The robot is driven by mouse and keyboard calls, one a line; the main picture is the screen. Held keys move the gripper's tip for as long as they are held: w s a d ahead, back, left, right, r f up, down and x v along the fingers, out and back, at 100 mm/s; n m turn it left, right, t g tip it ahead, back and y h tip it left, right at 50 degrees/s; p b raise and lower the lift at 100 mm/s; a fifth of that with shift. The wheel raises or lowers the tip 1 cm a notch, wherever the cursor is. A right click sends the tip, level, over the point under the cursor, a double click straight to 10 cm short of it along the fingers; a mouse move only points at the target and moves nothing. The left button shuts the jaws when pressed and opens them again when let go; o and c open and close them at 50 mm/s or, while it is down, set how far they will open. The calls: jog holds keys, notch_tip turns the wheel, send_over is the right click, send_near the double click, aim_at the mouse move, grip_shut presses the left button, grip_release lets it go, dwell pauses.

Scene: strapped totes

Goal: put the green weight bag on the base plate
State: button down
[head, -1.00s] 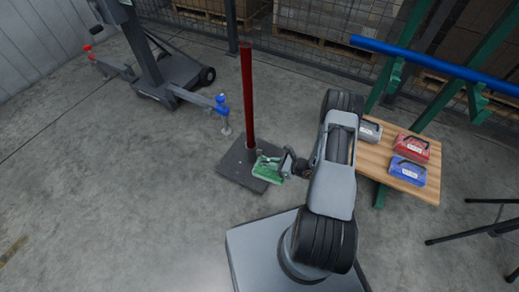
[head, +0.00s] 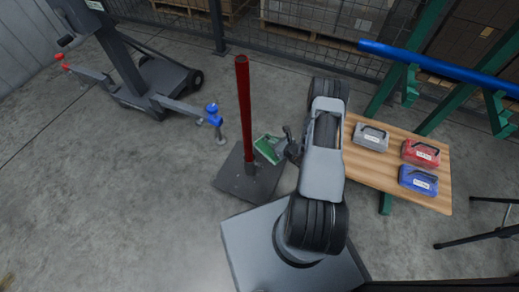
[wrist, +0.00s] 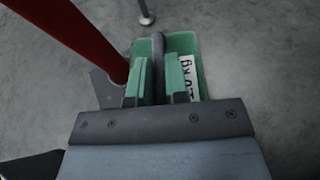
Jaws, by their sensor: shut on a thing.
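The green weight bag (head: 268,148) is held by my gripper (head: 284,152) at the right of the red post. In the wrist view the green bag (wrist: 180,45) shows its dark handle between my gripper's fingers (wrist: 158,85) and a white label with dark print. The dark grey base plate (head: 232,184) lies on the floor, with the red post (head: 244,110) standing upright on it. The bag appears over or near the plate's far right edge; its height above the plate is hard to tell. The red post also shows in the wrist view (wrist: 85,35), close left of the bag.
A wooden table (head: 360,170) at the right holds a grey bag (head: 370,138), a red bag (head: 421,153) and a blue bag (head: 418,181). A grey wheeled lift (head: 150,85) stands at the back left. The floor at the left is clear.

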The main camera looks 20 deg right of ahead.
jog(key=f+b, duration=0.4)
jog(key=f, duration=0.5)
jog(key=f+b, duration=0.4)
jog(key=f, duration=0.4)
jog(key=shift+w+f, duration=0.2)
jog(key=shift+f, duration=0.15)
jog(key=c, duration=1.1)
grip_release()
jog(key=shift+f, duration=0.1)
